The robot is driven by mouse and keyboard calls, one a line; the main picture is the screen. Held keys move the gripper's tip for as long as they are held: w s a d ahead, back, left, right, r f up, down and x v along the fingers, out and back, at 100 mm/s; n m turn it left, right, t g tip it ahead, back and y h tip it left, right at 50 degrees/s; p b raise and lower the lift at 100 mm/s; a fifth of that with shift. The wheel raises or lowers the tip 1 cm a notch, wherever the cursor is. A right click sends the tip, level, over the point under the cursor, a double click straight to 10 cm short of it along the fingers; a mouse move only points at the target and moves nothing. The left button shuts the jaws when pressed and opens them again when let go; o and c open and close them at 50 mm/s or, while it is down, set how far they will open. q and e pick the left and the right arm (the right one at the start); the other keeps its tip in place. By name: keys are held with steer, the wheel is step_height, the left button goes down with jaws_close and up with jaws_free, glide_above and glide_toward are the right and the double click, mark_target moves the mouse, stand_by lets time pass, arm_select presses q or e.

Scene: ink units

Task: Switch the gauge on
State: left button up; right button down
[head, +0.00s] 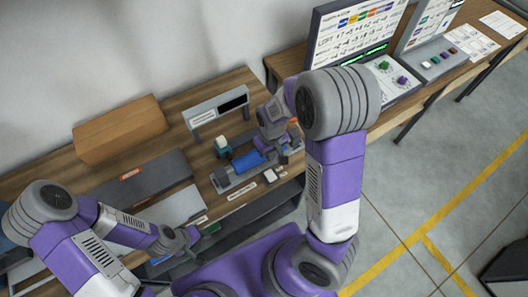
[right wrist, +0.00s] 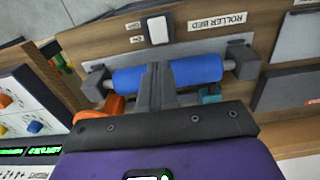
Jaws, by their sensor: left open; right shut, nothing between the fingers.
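A grey arch-shaped unit with a dark display, probably the gauge (head: 217,108), stands on the bench in the head view; its label is too small to read. A white rocker switch (head: 270,176) on a dark base sits at the bench front; it also shows in the right wrist view (right wrist: 158,30), with small labels beside it. My right gripper (head: 272,149) is shut and empty; in the right wrist view its fingers (right wrist: 156,82) overlap the blue roller (right wrist: 190,71), apart from the switch. Contact with the roller cannot be told. My left gripper (head: 193,236) is open near the bench's front edge.
The roller bed (head: 222,182) lies in front of the arch. A teal unit with a white top (head: 222,147) stands beside it. A cardboard box (head: 120,130) is at back left. Panels with coloured knobs (head: 385,75) stand on the right bench. An orange part (right wrist: 98,112) is close to my right gripper.

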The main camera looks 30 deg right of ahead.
mark_target(270, 172)
steer(key=shift+w+d+r, duration=0.1)
steer(key=shift+d+r, duration=0.05)
steer(key=shift+r, duration=0.3)
steer(key=shift+w+d+r, duration=0.1)
steer(key=shift+r, duration=0.35)
step_height(270, 172, down, 14)
steer(key=shift+f+b, duration=0.1)
steer(key=shift+b, duration=1.05)
